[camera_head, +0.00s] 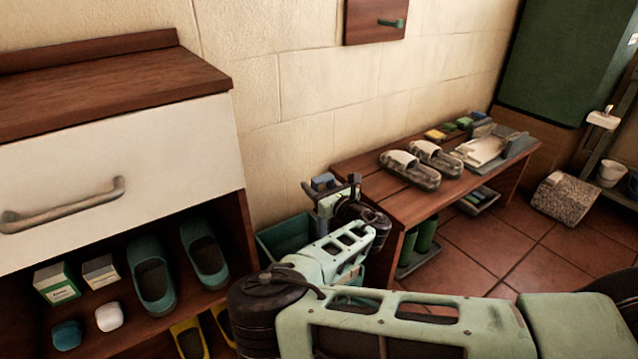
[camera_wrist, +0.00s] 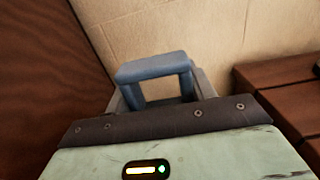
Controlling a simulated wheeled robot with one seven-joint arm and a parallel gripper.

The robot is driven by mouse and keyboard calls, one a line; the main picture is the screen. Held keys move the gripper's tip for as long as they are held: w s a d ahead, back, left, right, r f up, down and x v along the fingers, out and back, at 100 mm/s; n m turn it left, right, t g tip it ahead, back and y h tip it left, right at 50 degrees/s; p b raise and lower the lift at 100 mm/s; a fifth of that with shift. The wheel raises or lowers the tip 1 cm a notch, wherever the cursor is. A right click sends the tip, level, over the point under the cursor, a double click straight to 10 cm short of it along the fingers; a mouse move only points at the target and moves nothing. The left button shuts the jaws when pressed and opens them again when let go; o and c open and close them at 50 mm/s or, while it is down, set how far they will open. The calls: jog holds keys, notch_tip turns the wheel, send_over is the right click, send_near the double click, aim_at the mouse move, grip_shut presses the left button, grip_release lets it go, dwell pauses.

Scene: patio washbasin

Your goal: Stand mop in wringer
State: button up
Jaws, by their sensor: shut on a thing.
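My gripper (camera_head: 338,196) is in front of the pale wall, between the cabinet and the low bench. It is shut on a blue, squared loop-shaped piece (camera_head: 323,182). In the wrist view the blue piece (camera_wrist: 155,71) sits between the grey fingers, just beyond my gripper's dark edge. I cannot tell what it belongs to. A teal open-topped container (camera_head: 283,241) stands low behind my arm, below and left of my gripper. My arm hides much of it, and I cannot tell whether it is the wringer. No mop head or long mop handle can be made out.
A white-fronted cabinet (camera_head: 110,165) with shoes and boxes on its shelf stands close on the left. A wooden bench (camera_head: 365,172) with sandals (camera_head: 410,168) is on the right, green boots (camera_head: 425,236) beneath.

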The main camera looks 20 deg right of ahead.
notch_tip(320, 180, down, 11)
jog(key=b, duration=0.8)
jog(key=shift+b, duration=0.3)
jog(key=shift+r, duration=0.1)
dwell(0.3)
jog(key=o, duration=1.1)
jog(key=shift+o, duration=0.2)
jog(key=shift+s, duration=0.1)
